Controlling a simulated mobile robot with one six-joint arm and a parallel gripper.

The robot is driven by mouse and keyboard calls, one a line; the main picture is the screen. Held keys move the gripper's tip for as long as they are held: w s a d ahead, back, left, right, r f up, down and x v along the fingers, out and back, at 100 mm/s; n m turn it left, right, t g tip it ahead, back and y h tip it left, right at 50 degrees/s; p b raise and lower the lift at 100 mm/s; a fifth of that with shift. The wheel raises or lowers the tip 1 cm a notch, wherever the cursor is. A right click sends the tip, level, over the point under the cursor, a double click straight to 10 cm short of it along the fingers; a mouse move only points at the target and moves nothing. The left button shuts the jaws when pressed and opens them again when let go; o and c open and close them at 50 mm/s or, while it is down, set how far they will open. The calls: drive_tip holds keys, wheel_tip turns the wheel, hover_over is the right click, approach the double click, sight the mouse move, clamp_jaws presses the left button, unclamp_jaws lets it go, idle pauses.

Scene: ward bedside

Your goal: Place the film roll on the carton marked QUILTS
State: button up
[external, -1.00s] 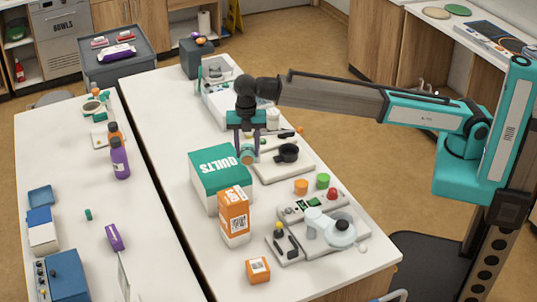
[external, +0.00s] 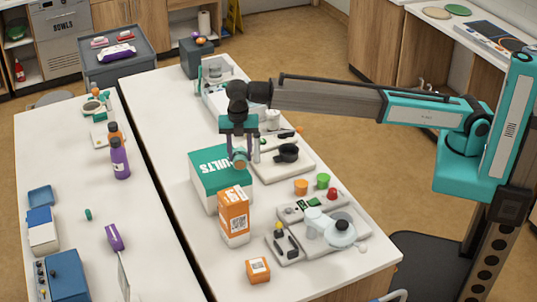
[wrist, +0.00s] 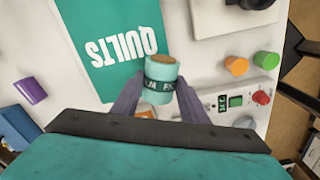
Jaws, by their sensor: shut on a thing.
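The film roll (wrist: 160,88) is a teal cylinder with a dark printed band and a brown end. My gripper (external: 239,162) is shut on it, one finger on each side; the wrist view also shows the gripper (wrist: 160,104). The carton marked QUILTS (external: 206,187) is a teal and white box on the white counter. In the external view the roll (external: 239,160) appears over the carton's upper right corner. In the wrist view the carton's teal top (wrist: 105,50) lies to the left of the roll. Whether the roll touches the carton cannot be told.
An orange carton (external: 233,217) stands in front of the QUILTS carton. A board with a black cup (external: 287,153) lies to the right, with orange (external: 301,187) and green (external: 323,180) small cylinders nearer the front. The left counter is separated by a dark gap.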

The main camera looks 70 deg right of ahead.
sight(240, 153)
drive_tip(key=shift+f+p, duration=0.35)
drive_tip(key=shift+f, duration=0.7)
drive_tip(key=shift+f, duration=0.1)
drive_tip(key=o, duration=1.1)
drive_tip(key=shift+r+b, duration=0.75)
drive_tip(key=shift+r, duration=5.35)
